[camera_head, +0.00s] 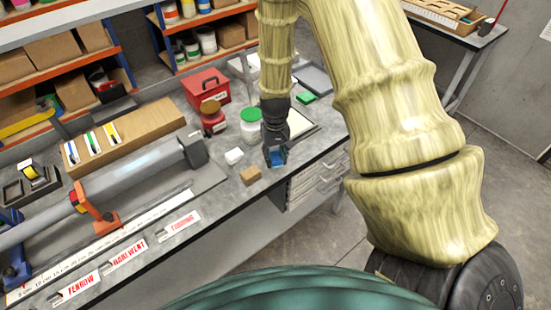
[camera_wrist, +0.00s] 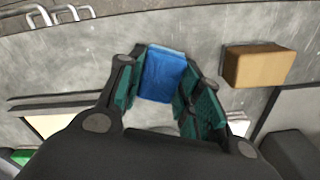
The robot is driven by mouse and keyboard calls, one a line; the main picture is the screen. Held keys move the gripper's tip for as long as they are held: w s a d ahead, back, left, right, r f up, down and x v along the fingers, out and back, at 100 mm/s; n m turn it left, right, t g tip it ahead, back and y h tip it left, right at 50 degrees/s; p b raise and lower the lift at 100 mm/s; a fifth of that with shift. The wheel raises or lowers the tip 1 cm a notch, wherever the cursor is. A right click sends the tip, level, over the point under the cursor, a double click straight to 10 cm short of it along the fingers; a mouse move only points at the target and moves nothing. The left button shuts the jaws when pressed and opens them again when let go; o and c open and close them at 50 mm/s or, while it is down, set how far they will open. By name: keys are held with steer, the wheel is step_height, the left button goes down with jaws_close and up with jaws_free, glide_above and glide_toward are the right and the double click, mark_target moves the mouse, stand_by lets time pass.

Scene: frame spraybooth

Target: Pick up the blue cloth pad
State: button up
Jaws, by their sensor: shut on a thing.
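The blue cloth pad (camera_wrist: 164,76) is a small blue block between the two teal-lined fingers of my gripper (camera_wrist: 158,95) in the wrist view. The fingers are shut on it, one on each side. In the head view my gripper (camera_head: 274,157) points down over the right part of the grey workbench, and a bit of the blue pad (camera_head: 277,158) shows at its tip. I cannot tell whether the pad still touches the bench.
A tan block (camera_head: 250,175) lies close by on the bench, also in the wrist view (camera_wrist: 258,65). A white block (camera_head: 234,156), a green-lidded jar (camera_head: 251,125), a brown-lidded jar (camera_head: 212,117) and a red box (camera_head: 206,88) stand nearby. A long grey tube (camera_head: 110,190) lies to the left.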

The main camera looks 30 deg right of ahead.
steer(key=shift+r, duration=0.3)
steer(key=shift+r+b, duration=0.7)
steer(key=shift+r, duration=0.25)
steer(key=s+a+r+b, duration=0.1)
steer(key=s+a+b, duration=0.4)
steer(key=s+a, duration=0.6)
steer(key=shift+a+r, duration=0.35)
steer(key=shift+o, duration=1.3)
steer(key=c, duration=0.3)
steer(key=shift+c, duration=0.2)
